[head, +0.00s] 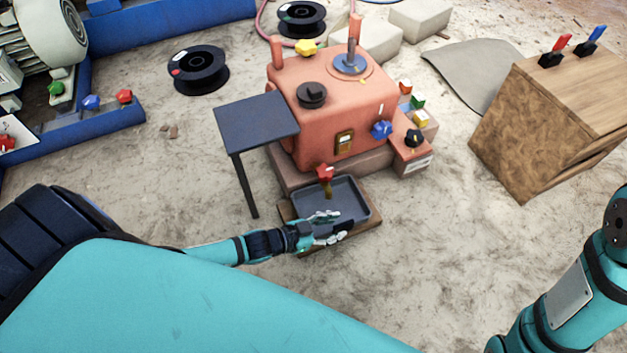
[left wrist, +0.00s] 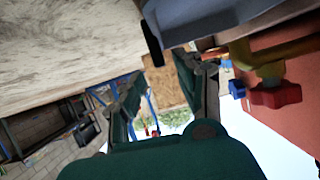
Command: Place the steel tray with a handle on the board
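The dark grey steel tray (head: 357,198) is at the front foot of the red jaw crusher (head: 318,125), below its red-knobbed spout. It appears to lie level on the brown wooden board (head: 372,224), whose edges show around it. My left gripper (head: 335,228) is at the tray's front side, covering that rim; the handle cannot be made out there. In the left wrist view, the fingers of my left gripper (left wrist: 165,95) are apart with nothing between them. The tray's dark underside or rim (left wrist: 225,20) shows above them. My right gripper is out of view.
A dark flat plate on a leg (head: 255,122) stands left of the crusher. A wooden box (head: 545,110) with red and blue switches stands at right. A black spool (head: 198,72) lies behind. The sandy floor right of the board is clear.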

